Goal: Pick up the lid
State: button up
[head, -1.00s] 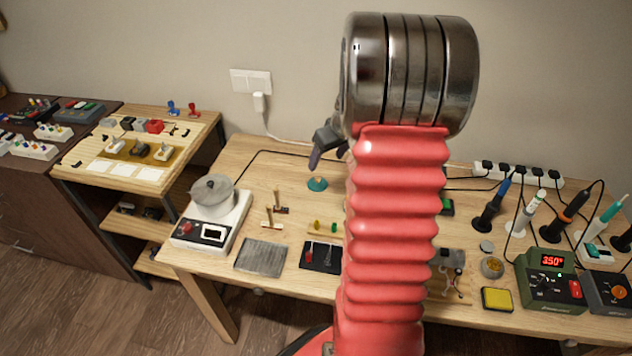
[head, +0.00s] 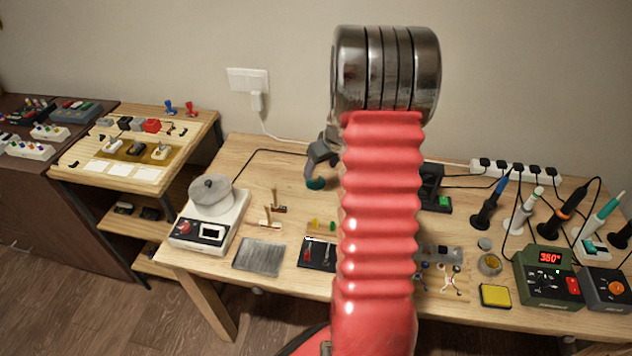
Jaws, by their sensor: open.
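A grey metal pot (head: 211,197) stands on a white heater at the left of the bench. A round lid (head: 210,184) with a small knob covers its top. A small flat grey disc (head: 484,244), perhaps another lid, lies at the right behind a round open tin (head: 489,264). My gripper (head: 318,160) shows only in part behind my red arm, above the bench's middle and to the right of the pot. It is open, apart from the pot and from the disc. Most of it is hidden by the arm.
Small tools and a grey pad (head: 259,256) lie between the pot and my arm. Soldering irons, a power strip (head: 515,170), a yellow sponge (head: 495,295) and a green station (head: 548,277) crowd the right.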

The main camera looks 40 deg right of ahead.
aim_at(317, 178)
jog(key=shift+x, duration=0.9)
jog(key=shift+f, duration=0.1)
jog(key=shift+x, duration=2.55)
jog(key=shift+c, duration=0.6)
jog(key=c, duration=1)
